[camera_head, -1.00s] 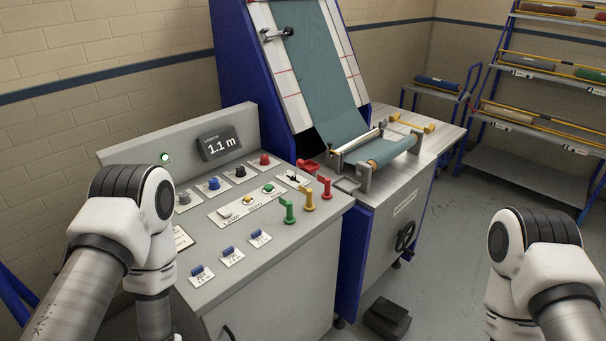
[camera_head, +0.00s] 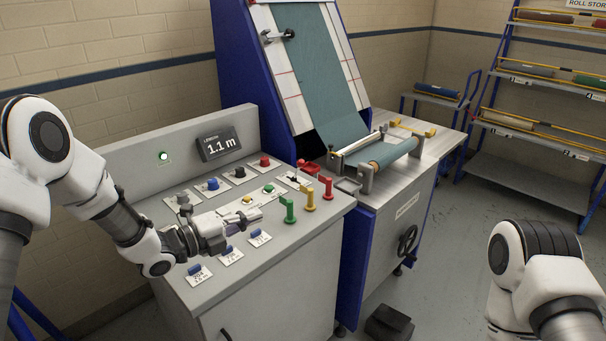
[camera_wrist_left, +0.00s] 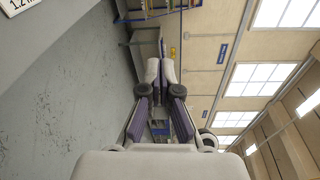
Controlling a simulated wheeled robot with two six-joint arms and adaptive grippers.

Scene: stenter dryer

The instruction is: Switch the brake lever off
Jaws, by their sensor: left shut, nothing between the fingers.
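My left gripper (camera_head: 257,214) is shut and empty above the grey control panel (camera_head: 270,258), pointing right toward the coloured levers. In the left wrist view its fingers (camera_wrist_left: 161,68) are together, with nothing between them. A green lever (camera_head: 289,208), a yellow lever (camera_head: 309,198) and a red lever (camera_head: 327,187) stand at the panel's right edge, to the right of the gripper and apart from it. A small red-tipped lever (camera_head: 295,174) sits behind them on a white plate. The labels are too small to tell which is the brake lever. My right gripper is out of view.
Several knobs, including a blue knob (camera_head: 213,184), line the panel's back. Blue switches (camera_head: 255,233) sit along its front. A display (camera_head: 217,145) reads 1.1 m. The dryer with teal cloth (camera_head: 318,80) stands right. Open floor (camera_head: 445,240) lies beyond.

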